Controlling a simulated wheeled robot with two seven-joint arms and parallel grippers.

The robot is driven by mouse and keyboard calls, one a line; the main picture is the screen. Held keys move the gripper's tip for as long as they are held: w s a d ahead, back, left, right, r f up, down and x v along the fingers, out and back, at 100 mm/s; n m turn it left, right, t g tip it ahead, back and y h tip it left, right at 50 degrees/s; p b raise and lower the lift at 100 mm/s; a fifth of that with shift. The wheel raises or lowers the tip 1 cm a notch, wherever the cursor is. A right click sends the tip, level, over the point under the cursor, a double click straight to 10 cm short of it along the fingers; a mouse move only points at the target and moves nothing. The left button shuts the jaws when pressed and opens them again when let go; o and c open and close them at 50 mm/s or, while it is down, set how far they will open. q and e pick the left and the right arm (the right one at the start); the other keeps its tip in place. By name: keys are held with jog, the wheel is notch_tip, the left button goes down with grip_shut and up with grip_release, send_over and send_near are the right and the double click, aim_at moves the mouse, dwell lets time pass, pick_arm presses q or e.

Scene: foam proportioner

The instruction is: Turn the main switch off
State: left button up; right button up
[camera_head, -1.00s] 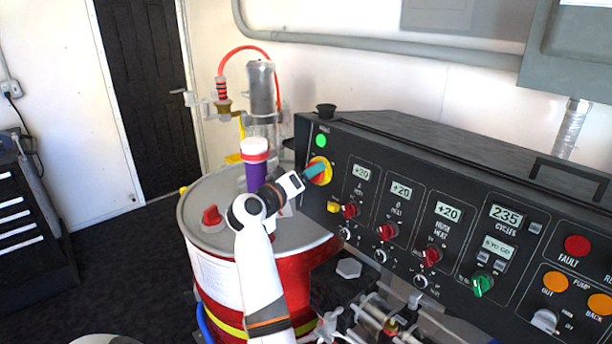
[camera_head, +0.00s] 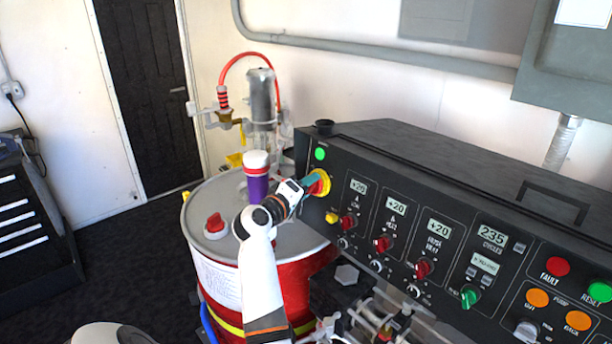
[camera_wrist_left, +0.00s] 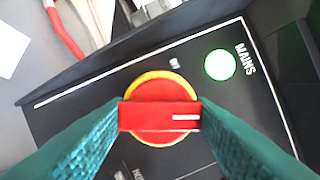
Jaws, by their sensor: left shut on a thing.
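The main switch is a red rotary knob on a yellow ring at the left end of the black control panel; it shows in the head view (camera_head: 323,183) and in the left wrist view (camera_wrist_left: 160,92). In the wrist view its red grip bar lies level, with a white mark toward its right end. My left gripper (camera_head: 312,181) is shut on this bar, one teal finger on each side, as the wrist view shows (camera_wrist_left: 160,117). A lit green lamp (camera_wrist_left: 219,65) labelled MAINS sits beside the switch. My right gripper is not in view.
The black control panel (camera_head: 455,222) stretches right with displays, red knobs and buttons. A red drum (camera_head: 285,285) with a grey lid stands below my left arm. A purple and white cylinder (camera_head: 257,178) stands close behind the arm. Hoses and fittings crowd below the panel.

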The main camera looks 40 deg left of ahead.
pick_arm(q)
jog(key=n+g+p, duration=0.1)
jog(key=n+p, duration=0.3)
jog(key=n, duration=0.2)
jog(key=n+g+h+p, duration=0.1)
jog(key=n+g+p, duration=0.1)
jog(key=n+p, duration=0.3)
jog(key=shift+r+n, duration=0.15)
jog(key=shift+n, duration=0.75)
jog(key=o, duration=1)
jog(key=shift+a, duration=0.1)
jog(key=b+v, duration=0.3)
jog(key=v, duration=0.9)
jog(key=shift+r, duration=0.15)
